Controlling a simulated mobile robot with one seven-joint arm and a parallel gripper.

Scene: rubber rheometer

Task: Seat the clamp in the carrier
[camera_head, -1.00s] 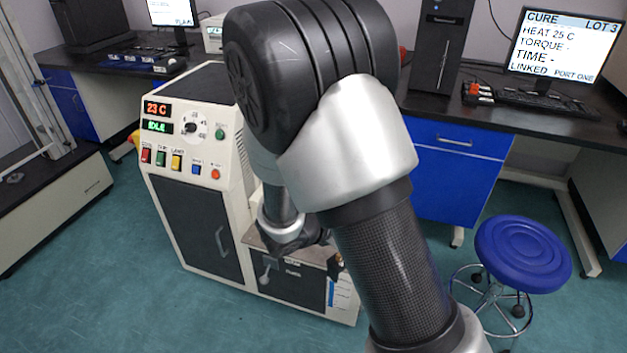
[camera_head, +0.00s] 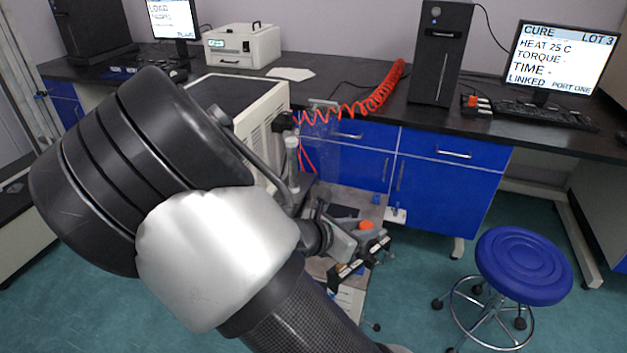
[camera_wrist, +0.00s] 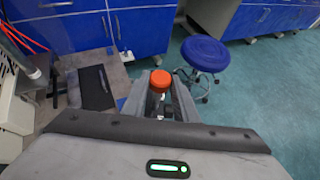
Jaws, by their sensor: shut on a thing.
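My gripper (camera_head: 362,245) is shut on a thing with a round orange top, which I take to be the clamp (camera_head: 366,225). It is held above the right end of the machine's low deck. In the wrist view the orange top of the clamp (camera_wrist: 160,79) shows between the fingers of my gripper (camera_wrist: 160,98); its lower part is mostly hidden. A dark rectangular plate (camera_wrist: 96,87) lies on the deck left of the fingers, apart from the clamp. I cannot tell for sure which part is the carrier.
The cream machine (camera_head: 262,112) stands behind my arm, with a clear upright panel (camera_head: 322,150) and red coiled hose (camera_head: 370,100) near it. Blue cabinets (camera_head: 440,190) stand behind the deck (camera_wrist: 130,70). A blue stool (camera_head: 530,262) stands to the right, with open floor around it.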

